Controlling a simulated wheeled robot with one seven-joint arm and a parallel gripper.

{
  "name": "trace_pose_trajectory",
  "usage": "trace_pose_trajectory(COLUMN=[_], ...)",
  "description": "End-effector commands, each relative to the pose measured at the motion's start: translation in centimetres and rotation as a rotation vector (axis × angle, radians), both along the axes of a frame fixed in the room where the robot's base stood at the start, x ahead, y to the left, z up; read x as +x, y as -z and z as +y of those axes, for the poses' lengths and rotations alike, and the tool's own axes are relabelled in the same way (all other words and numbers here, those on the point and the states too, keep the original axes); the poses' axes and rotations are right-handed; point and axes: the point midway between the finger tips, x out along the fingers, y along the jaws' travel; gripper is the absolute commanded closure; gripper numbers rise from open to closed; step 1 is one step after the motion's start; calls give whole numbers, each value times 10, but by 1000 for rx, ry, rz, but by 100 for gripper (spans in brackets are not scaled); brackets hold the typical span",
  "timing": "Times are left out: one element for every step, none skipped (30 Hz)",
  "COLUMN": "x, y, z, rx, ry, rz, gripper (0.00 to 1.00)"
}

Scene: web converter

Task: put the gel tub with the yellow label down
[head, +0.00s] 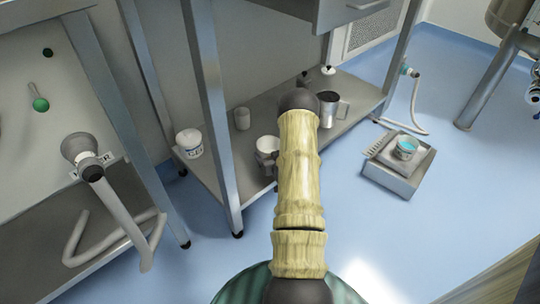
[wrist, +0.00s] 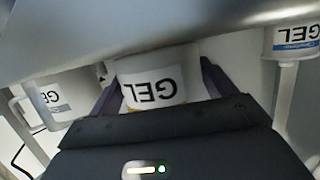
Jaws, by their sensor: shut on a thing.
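The gel tub (wrist: 155,80) is white, with a yellow strip by its GEL lettering. In the wrist view it sits between the two dark fingers of my gripper (wrist: 160,92), which is shut on it. The lettering appears upside down in this view. In the head view the tub (head: 267,143) shows as a small white vessel at the lower shelf (head: 222,182) of the steel bench, partly hidden by my arm. My gripper (head: 266,159) is mostly hidden there. I cannot tell whether the tub touches the shelf.
A white GEL tub (head: 188,143) stands at the shelf's left. Bench legs flank the shelf.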

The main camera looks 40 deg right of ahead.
Motion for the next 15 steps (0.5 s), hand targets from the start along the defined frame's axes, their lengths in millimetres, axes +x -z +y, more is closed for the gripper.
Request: trace_pose_trajectory(x=[0, 0, 1, 1, 1, 1, 1, 1, 1, 1, 1, 0, 0, 0, 1], y=[2, 3, 4, 3, 3, 3, 3, 3, 3, 3, 3, 3, 2, 1, -1], z=[0, 1, 1, 1, 1, 1, 1, 1, 1, 1, 1, 1, 1, 1, 1], rx=[0, 0, 0, 0, 0, 0, 0, 0, 0, 0, 0, 0, 0, 0, 0], ry=[0, -1, -2, -2, -2, -2, -2, -2, -2, -2, -2, -2, -2, -2, -2], rz=[0, 0, 0, 0, 0, 0, 0, 0, 0, 0, 0, 0, 0, 0, 0], gripper=[44, 44, 44, 13, 7, 0, 0, 0, 0, 0, 0, 0, 0, 0, 0])
